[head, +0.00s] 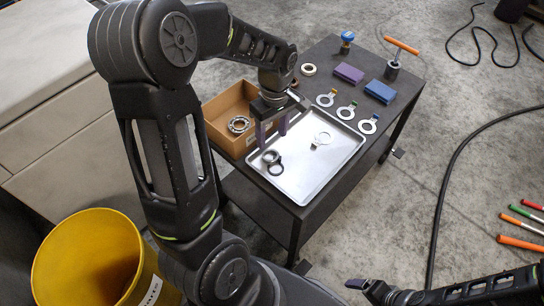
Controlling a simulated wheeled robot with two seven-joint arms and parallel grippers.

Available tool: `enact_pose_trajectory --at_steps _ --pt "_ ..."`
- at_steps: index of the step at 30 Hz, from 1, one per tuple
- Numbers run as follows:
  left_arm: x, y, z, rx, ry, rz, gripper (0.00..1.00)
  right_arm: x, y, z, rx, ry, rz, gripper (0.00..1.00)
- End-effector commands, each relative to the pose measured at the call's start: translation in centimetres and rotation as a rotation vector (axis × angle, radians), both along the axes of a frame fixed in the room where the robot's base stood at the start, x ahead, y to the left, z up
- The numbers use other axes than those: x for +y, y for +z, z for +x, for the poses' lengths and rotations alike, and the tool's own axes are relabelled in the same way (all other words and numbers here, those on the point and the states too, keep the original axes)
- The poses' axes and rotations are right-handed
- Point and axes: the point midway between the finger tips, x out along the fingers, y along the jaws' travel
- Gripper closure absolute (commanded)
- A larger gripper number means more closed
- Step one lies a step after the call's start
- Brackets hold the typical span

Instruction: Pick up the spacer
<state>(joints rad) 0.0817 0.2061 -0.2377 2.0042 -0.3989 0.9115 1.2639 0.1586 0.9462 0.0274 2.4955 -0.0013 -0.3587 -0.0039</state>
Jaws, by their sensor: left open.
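My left gripper (272,128) is open, fingers pointing down, over the left part of the metal tray (318,178). Nothing shows between its fingers. Just below them on the tray are a dark ring (271,157) and a thinner dark ring (276,169), close together. A flat silver ring with a tab (322,138) lies farther right on the tray. I cannot tell for sure which ring is the spacer. My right gripper (358,285) shows only partly at the bottom, away from the table; its opening is unclear.
A cardboard box (222,103) holding a metal bearing (239,125) stands left of the tray. A yellow bin (90,255) stands lower left.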

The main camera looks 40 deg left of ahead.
Motion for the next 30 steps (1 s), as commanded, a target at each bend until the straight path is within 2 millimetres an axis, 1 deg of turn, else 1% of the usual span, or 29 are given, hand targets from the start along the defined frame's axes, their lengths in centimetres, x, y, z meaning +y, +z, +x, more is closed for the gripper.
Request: enact_pose_trajectory --at_steps 5,12,23,26,30 --pt "0.0 -0.2 0.0 0.001 0.000 0.000 0.44 0.0 0.0 0.0 0.000 0.000 0.000 0.14" --pt "0.0 -2.5 -0.2 0.002 0.000 0.000 0.44 0.0 -0.5 0.0 0.000 0.000 0.000 0.14" --pt "0.0 -2.9 -0.2 0.001 0.000 0.000 0.44 0.0 -0.6 0.0 0.000 0.000 0.000 0.14" --pt "-0.1 -3.9 -0.3 0.004 -0.001 -0.001 0.44 0.0 -0.9 0.0 0.000 -0.001 0.000 0.14" --pt "-0.3 -6.1 -0.4 0.003 -0.001 -0.001 0.44 0.0 -1.5 0.0 0.000 -0.001 0.000 0.14"
